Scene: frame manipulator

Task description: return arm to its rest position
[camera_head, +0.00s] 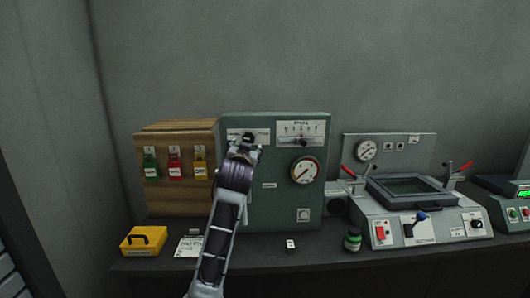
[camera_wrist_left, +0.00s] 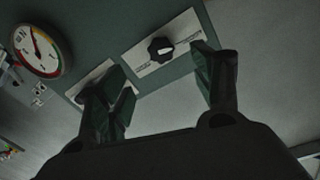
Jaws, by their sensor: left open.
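My left arm (camera_head: 228,195) reaches up in front of the green control box (camera_head: 275,208). Its gripper (camera_head: 246,146) is at the upper left of the box face, by a white label plate. In the left wrist view the fingers of the gripper (camera_wrist_left: 158,75) are spread apart with nothing between them. A black knob (camera_wrist_left: 160,49) on a white plate shows beyond and between the fingers. Whether the fingertips touch the panel I cannot tell. My right gripper is not in view.
A wooden cabinet (camera_head: 178,202) with green, red and yellow tags stands at left. A yellow case (camera_head: 143,238) is on the bench. The box carries a gauge (camera_head: 305,170). A grey machine (camera_head: 408,222) with red-handled clamps and a green-black jar (camera_head: 352,240) stand at right.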

